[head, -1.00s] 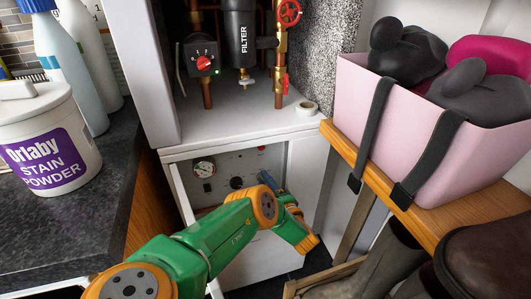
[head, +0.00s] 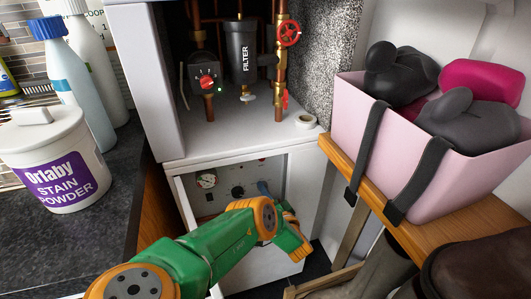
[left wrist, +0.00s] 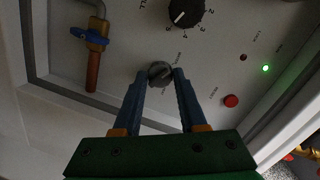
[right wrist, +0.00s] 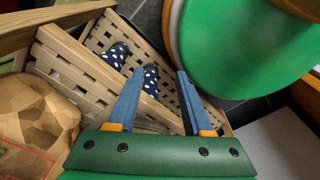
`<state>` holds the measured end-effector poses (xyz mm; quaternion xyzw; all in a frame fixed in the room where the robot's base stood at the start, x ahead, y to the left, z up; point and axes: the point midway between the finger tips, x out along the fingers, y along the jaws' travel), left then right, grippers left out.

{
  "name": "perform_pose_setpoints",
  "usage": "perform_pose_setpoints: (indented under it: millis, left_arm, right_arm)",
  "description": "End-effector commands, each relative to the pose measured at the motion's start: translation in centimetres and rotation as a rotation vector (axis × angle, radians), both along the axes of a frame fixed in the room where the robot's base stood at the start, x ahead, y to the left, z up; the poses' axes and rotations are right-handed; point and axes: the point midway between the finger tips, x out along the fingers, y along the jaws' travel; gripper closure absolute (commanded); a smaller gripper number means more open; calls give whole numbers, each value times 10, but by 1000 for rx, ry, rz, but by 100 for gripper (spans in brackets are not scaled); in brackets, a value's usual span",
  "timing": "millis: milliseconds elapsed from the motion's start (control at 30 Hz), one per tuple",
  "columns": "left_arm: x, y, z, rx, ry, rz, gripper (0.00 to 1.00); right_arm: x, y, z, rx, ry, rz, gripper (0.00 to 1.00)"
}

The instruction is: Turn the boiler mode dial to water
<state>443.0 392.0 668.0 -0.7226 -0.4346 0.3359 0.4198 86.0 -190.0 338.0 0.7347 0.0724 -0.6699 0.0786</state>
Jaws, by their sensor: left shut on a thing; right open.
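The boiler panel (head: 217,202) is in the low open compartment in the head view. In the left wrist view a small grey dial (left wrist: 159,74) with small print around it sits between the fingertips of my left gripper (left wrist: 160,80), which is shut on it. Its pointer direction and the print are too small to read surely. In the head view my left gripper (head: 268,190) reaches the panel and hides this dial. A larger black numbered dial (left wrist: 186,12) is beside it; it also shows in the head view (head: 238,191). My right gripper (right wrist: 160,74) is open and empty.
The panel also carries a red button (left wrist: 231,101), a green light (left wrist: 265,68) and a blue-handled valve (left wrist: 92,36). A pink basket (head: 400,140) stands on a wooden shelf at right. Below my right gripper are a slatted wooden rack (right wrist: 75,72) and spotted wellies (right wrist: 150,80).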

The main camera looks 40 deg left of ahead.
Motion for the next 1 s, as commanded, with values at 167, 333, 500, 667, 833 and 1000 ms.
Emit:
perform_pose_setpoints:
  millis: [167,333,500,667,833,1000]
  left_arm:
    - [1,0,1,-6,-17,-1,100]
    - [1,0,1,-7,-19,-1,100]
    - [1,0,1,-6,-18,-1,100]
    - [1,0,1,-6,-17,-1,30]
    - [0,0,1,-7,-16,-1,30]
    - [-5,-14,4,-8,-13,-3,30]
  right_arm:
    - [0,0,1,0,0,0,50]
    - [0,0,1,0,0,1,50]
    - [0,1,1,1,0,2,50]
    - [0,1,1,1,0,2,50]
    - [0,2,1,3,0,2,50]
    - [0,2,8,4,0,1,50]
